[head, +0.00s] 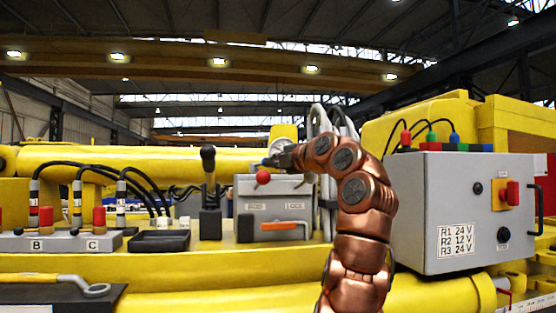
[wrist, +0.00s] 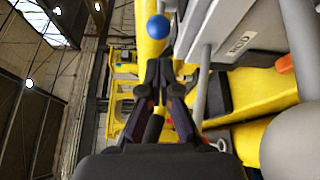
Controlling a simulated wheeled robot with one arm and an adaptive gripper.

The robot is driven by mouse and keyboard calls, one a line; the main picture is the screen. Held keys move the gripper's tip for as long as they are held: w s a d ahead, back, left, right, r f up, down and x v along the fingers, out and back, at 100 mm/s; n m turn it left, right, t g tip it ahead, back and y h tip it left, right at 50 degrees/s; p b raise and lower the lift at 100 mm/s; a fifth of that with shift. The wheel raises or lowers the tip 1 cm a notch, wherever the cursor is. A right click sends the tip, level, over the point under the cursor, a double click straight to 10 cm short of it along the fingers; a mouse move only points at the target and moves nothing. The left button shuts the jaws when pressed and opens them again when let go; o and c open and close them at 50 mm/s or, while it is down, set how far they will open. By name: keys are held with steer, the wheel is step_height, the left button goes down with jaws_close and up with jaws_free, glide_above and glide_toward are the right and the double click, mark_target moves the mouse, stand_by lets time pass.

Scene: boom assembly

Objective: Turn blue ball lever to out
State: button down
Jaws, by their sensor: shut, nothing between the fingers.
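The blue ball (wrist: 158,27) of the lever shows at the top of the wrist view, just beyond my gripper's fingertips. My gripper (wrist: 160,65) is shut and empty, with a small gap in the picture between its tips and the ball. In the head view my gripper (head: 266,162) is at the upper edge of the grey control box (head: 275,188), near a red ball (head: 263,176) on its front.
A black upright lever (head: 208,165) stands left of the box. Grey hoses (head: 325,125) rise behind my arm. A large grey cabinet (head: 450,190) stands at right. In the wrist view, a grey labelled panel (wrist: 230,30) lies close on the right.

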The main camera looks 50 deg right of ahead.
mark_target(261, 163)
steer(key=shift+p+x, duration=0.55)
steer(key=shift+x, duration=2.25)
